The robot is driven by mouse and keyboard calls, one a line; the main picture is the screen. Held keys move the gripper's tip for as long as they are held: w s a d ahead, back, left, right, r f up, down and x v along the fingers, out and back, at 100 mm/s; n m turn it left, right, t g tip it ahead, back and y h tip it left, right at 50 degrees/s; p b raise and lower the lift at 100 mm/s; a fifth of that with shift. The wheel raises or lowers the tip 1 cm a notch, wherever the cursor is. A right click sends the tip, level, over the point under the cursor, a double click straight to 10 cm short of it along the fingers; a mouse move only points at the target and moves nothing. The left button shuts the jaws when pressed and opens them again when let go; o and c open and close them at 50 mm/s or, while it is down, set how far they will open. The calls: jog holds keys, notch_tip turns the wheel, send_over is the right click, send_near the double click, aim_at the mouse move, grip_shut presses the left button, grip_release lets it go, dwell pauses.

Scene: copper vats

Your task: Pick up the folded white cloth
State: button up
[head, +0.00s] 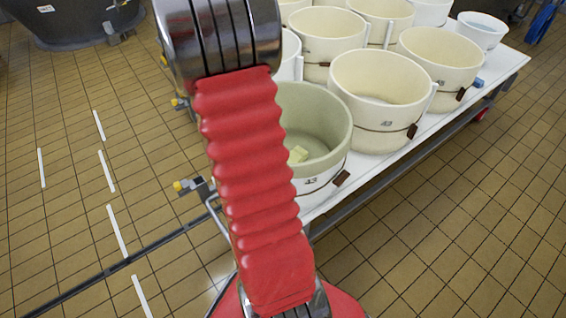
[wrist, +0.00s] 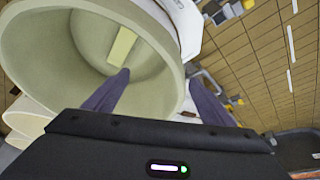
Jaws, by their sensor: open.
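No clearly white folded cloth shows. A small pale yellow, flat-looking piece (head: 298,155) lies inside the nearest bucket (head: 325,118); I cannot tell whether it is the cloth. In the wrist view a pale yellow strip (wrist: 122,46) shows inside the bucket (wrist: 170,70). My gripper (wrist: 158,77) is open with nothing between its fingers. In the wrist view its left finger overlaps the bucket's opening and its right finger lies to the right of the bucket wall. The distance to the bucket is unclear. My arm hides the gripper in the head view.
Several cream buckets (head: 382,97) stand close together on a white table (head: 420,125). Tiled floor (head: 490,210) is open to the right. A dark vat (head: 75,25) stands at the back left.

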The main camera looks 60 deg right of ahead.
jog(key=s+d+f+m+g, duration=0.1)
jog(key=s+d+f+m, duration=0.1)
jog(key=s+d+f, duration=0.3)
jog(key=s+d+f+m, duration=0.3)
jog(key=s+d+f, duration=0.2)
jog(key=f, duration=0.8)
jog(key=d, duration=0.3)
jog(key=shift+s+g+y, duration=0.15)
jog(key=shift+g+y, duration=0.25)
jog(key=shift+f, duration=0.1)
jog(key=shift+x, duration=4.25)
jog(key=shift+d, duration=0.1)
jog(key=shift+x, duration=2.6)
jog(key=shift+s, duration=0.15)
jog(key=shift+c, duration=0.4)
